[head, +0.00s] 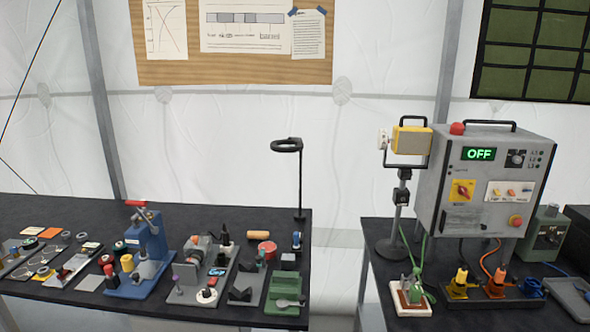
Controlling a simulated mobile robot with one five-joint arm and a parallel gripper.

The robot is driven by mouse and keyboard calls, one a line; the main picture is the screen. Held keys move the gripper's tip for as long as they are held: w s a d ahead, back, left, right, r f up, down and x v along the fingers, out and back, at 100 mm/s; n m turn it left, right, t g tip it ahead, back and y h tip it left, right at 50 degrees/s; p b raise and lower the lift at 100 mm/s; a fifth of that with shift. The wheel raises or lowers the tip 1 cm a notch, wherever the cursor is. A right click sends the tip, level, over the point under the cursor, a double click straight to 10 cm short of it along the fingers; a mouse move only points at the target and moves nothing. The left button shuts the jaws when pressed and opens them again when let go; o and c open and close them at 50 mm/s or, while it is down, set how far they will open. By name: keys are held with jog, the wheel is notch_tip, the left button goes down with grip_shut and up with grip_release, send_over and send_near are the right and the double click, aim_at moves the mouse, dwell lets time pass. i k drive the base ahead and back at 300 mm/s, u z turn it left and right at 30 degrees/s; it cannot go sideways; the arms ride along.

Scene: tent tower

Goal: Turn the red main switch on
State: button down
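A grey control box (437,215) stands at the right, on or above the right table. Its front has a red rotary switch on a yellow plate (461,190), left of the panel's middle. The switch's handle is small, and its exact angle is hard to tell. A display (478,154) above it reads OFF in green letters. A red round button (515,221) sits at the panel's lower right, and a red dome (457,128) is on the box's top. My gripper is not in view.
The right table (375,235) also holds a yellow lamp on a stand (411,139) left of the box, and several coloured plugs (461,282) in front. The left table (60,212) is crowded with tools and parts. A gap separates the tables.

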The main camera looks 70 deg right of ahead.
aim_at(462, 191)
jog(key=k, duration=0.95)
jog(key=u, duration=1.2)
jog(key=i, duration=1.65)
jog(key=z, duration=4.85)
jog(key=i, duration=0.9)
jog(key=u, duration=0.05)
